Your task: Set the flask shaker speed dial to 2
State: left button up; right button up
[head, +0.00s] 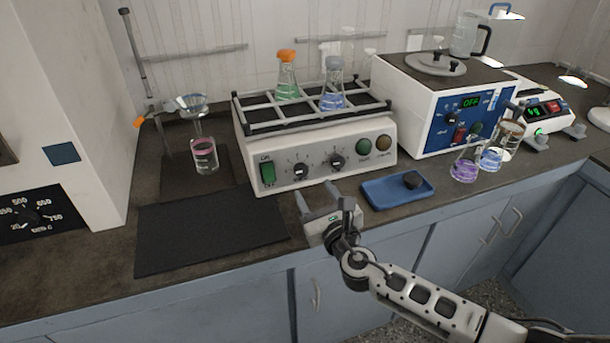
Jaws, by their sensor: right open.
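The flask shaker (317,149) stands on the counter at the middle, with a white front panel. Its front carries a green rocker switch (267,173), a left dial (300,171), a right dial (337,161) and two round buttons or lamps, one green and one tan. The dial markings are too small to read. A green flask (287,77) with an orange cap and a blue flask (333,88) sit in its top rack. My right gripper (325,200) is open and empty in front of the panel, below the dials. My left gripper is not in view.
A blue tray (397,191) with a dark knob-like item lies right of my gripper. A black mat (208,232) lies at left. A funnel over a pink beaker (204,155) stands left of the shaker. A blue-fronted device (445,100) and several flasks stand right.

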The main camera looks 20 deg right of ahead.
aim_at(303, 172)
jog(key=w, duration=0.7)
jog(key=shift+a+b, duration=0.2)
jog(key=shift+b, duration=0.15)
jog(key=shift+s, duration=0.1)
jog(key=c, duration=1)
